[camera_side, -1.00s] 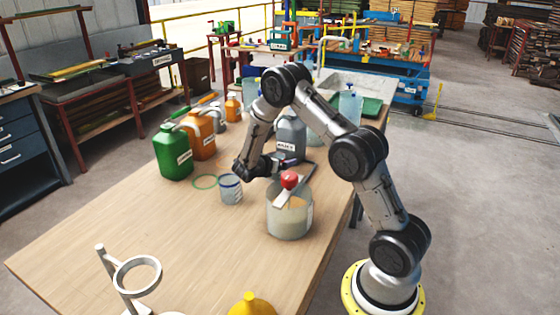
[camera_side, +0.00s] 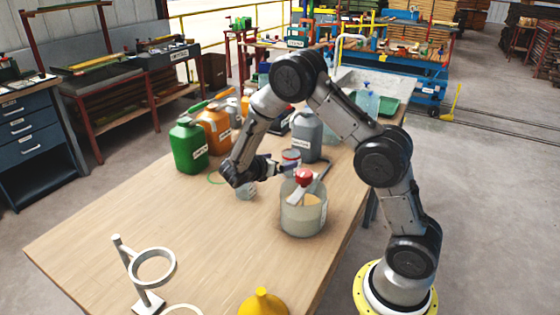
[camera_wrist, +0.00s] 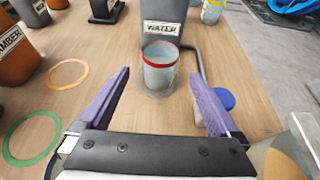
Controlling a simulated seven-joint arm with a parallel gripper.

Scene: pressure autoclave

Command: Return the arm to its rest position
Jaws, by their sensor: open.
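My gripper (camera_side: 283,168) is low over the table, behind and left of a clear vessel (camera_side: 303,218) with a red knob (camera_side: 304,176). In the wrist view my gripper (camera_wrist: 160,76) has its purple fingers wide apart. A cup with a red rim (camera_wrist: 160,70) stands beyond and between the fingertips, on a grey ring; no contact shows. This cup also shows in the side view (camera_side: 291,158), partly hidden by my gripper.
Green (camera_side: 187,148) and orange (camera_side: 213,130) jugs stand left of my gripper; a grey jug (camera_side: 307,135) labelled WATER stands behind. A white ring stand (camera_side: 145,275) and yellow funnel (camera_side: 262,303) are at the front. The table's front left is clear.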

